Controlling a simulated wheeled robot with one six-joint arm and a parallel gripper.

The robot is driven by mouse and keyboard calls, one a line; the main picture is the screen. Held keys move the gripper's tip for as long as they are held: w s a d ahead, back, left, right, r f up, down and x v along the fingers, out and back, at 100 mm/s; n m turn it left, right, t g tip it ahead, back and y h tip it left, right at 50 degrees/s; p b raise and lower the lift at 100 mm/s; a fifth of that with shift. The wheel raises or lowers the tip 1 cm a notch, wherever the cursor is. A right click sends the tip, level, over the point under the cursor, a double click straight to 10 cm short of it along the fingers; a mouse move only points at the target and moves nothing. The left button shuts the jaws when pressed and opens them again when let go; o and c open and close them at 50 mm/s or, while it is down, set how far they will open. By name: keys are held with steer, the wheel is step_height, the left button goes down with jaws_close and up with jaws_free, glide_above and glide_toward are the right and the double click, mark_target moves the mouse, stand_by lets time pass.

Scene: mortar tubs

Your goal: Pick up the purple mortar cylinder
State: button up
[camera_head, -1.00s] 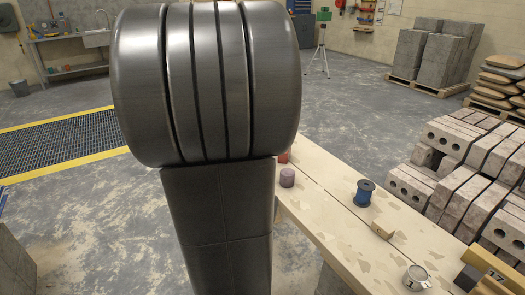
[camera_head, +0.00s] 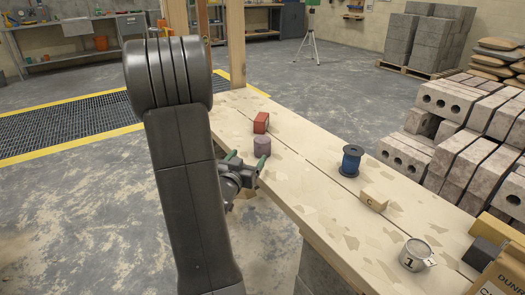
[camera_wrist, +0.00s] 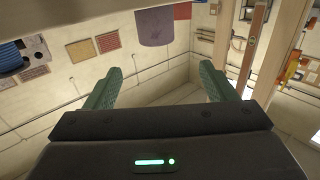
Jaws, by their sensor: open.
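The purple mortar cylinder (camera_head: 262,146) stands upright near the left edge of the long pale bench (camera_head: 300,200), close to a red block (camera_head: 261,122). My gripper (camera_head: 246,165) is at that bench edge, just on the near side of the cylinder. Its green fingers are spread with nothing between them. In the wrist view the cylinder (camera_wrist: 154,27) shows at the top, beyond and between the open fingertips (camera_wrist: 160,82), apart from them. My arm hides part of the bench's left side in the head view.
A blue spool (camera_head: 351,161), a small tan block (camera_head: 374,200) and a metal cup (camera_head: 416,255) stand farther right along the bench. A dark block (camera_head: 482,253) sits at the right. A wooden post (camera_head: 236,45) rises behind the bench. Stacked concrete blocks (camera_head: 455,120) stand beyond it.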

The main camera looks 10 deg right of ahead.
mark_target(260, 144)
steer(key=x, duration=0.6)
steer(key=shift+d+f+b, duration=0.1)
steer(key=shift+b, duration=0.3)
steer(key=b+x, duration=0.1)
steer(key=x, duration=0.4)
steer(key=shift+d+b, duration=0.2)
steer(key=shift+b, duration=0.1)
steer(key=c, duration=1.3)
